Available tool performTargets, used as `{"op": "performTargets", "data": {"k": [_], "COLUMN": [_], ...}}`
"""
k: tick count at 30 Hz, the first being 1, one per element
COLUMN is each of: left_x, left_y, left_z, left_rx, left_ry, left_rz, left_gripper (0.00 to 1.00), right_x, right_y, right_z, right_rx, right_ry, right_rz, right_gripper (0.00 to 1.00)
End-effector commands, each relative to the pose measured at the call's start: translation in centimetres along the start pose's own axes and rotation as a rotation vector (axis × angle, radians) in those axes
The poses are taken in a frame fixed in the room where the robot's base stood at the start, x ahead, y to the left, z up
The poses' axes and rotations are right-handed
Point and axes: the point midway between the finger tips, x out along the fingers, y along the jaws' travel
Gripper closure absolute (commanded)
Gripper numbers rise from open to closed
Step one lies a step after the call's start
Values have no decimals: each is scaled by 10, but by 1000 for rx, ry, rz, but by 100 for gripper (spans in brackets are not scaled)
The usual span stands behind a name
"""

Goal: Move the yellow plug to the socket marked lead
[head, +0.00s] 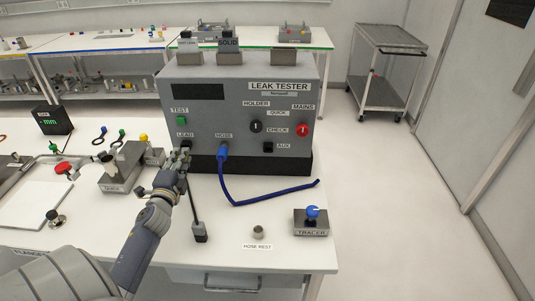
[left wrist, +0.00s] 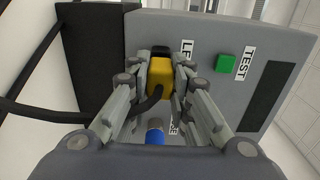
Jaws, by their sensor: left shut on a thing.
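In the left wrist view the yellow plug (left wrist: 160,76) sits between the fingers of my left gripper (left wrist: 160,80), which is shut on it. A black cable runs back from the plug. The black lead socket (left wrist: 160,50) shows at the plug's far end, next to the partly hidden LEAD label (left wrist: 187,50). I cannot tell whether the plug is in the socket or just before it. In the head view my left gripper (head: 179,160) is at the tester's front, just below its LEAD label (head: 185,135), and hides the plug and socket. My right gripper is not in view.
The grey leak tester (head: 220,115) stands on the white table. A blue hose (head: 262,202) runs from its HOSE port close right of my gripper. A black block (head: 200,233) on a cable, a hose rest (head: 258,232) and a tracer stand (head: 311,224) are in front.

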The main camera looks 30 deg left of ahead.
Motion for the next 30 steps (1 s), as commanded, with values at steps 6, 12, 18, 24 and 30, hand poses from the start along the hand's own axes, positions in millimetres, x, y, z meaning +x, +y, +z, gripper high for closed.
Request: {"op": "performTargets", "data": {"k": [6,12,18,24,30], "left_x": [0,3,8,10,10], "left_y": [0,0,-1,-1,-1], "left_z": [0,0,0,0,0], "left_rx": [0,0,0,0,0], "left_ry": [0,0,0,0,0], "left_rz": [-1,0,-1,-1,-1], "left_gripper": [100,100,100,100,100], "right_x": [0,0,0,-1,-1], "right_y": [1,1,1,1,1], "right_z": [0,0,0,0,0], "right_rx": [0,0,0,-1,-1], "right_ry": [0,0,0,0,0], "right_rz": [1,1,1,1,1], "right_gripper": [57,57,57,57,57]}}
